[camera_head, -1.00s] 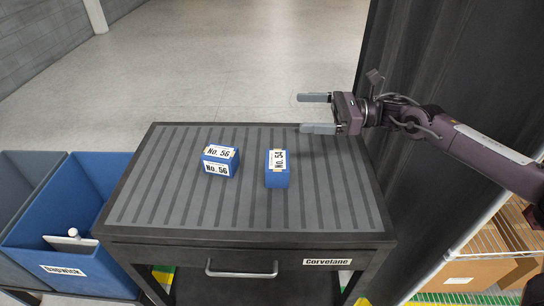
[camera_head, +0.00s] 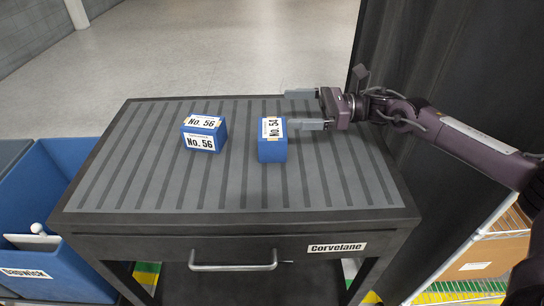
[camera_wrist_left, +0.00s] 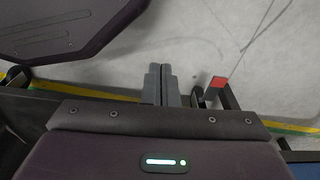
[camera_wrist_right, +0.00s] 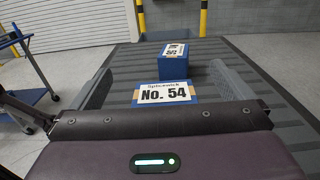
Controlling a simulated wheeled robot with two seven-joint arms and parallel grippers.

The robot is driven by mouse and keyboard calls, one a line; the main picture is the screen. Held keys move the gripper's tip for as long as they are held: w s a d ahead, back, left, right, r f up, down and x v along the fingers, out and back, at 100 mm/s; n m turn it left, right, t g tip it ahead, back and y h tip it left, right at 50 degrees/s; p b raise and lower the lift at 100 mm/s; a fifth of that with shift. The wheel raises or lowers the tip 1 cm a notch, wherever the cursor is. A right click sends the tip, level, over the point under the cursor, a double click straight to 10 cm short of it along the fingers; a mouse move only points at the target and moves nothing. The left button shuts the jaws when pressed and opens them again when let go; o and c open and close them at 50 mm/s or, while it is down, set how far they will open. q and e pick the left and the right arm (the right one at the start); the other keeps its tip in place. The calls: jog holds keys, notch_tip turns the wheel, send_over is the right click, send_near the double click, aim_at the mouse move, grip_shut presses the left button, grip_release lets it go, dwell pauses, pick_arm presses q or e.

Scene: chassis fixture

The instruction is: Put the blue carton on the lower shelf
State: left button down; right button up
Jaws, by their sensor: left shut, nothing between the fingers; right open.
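Two blue cartons stand on the ribbed top of the cart: the No. 56 carton (camera_head: 204,133) at left and the No. 54 carton (camera_head: 272,151) right of it. My right gripper (camera_head: 288,109) is open, low over the top beside the No. 54 carton. In the right wrist view, the No. 54 carton (camera_wrist_right: 165,92) lies between the open fingers, low in the picture and partly hidden by the gripper body; the No. 56 carton (camera_wrist_right: 172,67) is beyond it. My left gripper (camera_wrist_left: 162,72) is shut and empty, away from the cart top. A dark lower shelf (camera_head: 235,287) partly shows under the drawer.
The cart drawer front (camera_head: 235,246) has a metal handle (camera_head: 233,266) and a Corvelane label. A blue bin (camera_head: 65,275) stands left of the cart. A dark partition (camera_head: 450,60) rises at right, with a wire rack holding cardboard boxes (camera_head: 485,258) below.

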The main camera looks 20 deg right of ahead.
jog(key=b, duration=0.5)
send_near(265, 133)
jog(key=shift+w+a+f, duration=0.4)
jog(key=shift+w, duration=0.2)
jog(key=shift+w+a+f, duration=0.35)
jog(key=shift+w+a, duration=0.05)
jog(key=shift+w, duration=0.25)
jog(key=shift+a+f, duration=0.1)
jog(key=shift+f, duration=0.2)
jog(key=shift+a+r, duration=0.1)
jog(key=shift+a, duration=0.15)
jog(key=p+x, duration=0.1)
jog(key=x, duration=0.6)
jog(key=shift+w+a, duration=0.1)
jog(key=shift+a, duration=0.05)
pick_arm(q)
jog(key=f, duration=0.1)
jog(key=w+f, duration=0.1)
jog(key=f, duration=0.1)
jog(key=w+f, duration=0.1)
jog(key=shift+w+a+f, duration=0.15)
jog(key=shift+w+f, duration=0.05)
jog(key=shift+f, duration=0.1)
pick_arm(e)
jog(key=shift+r, duration=0.15)
jog(key=c, duration=1.1)
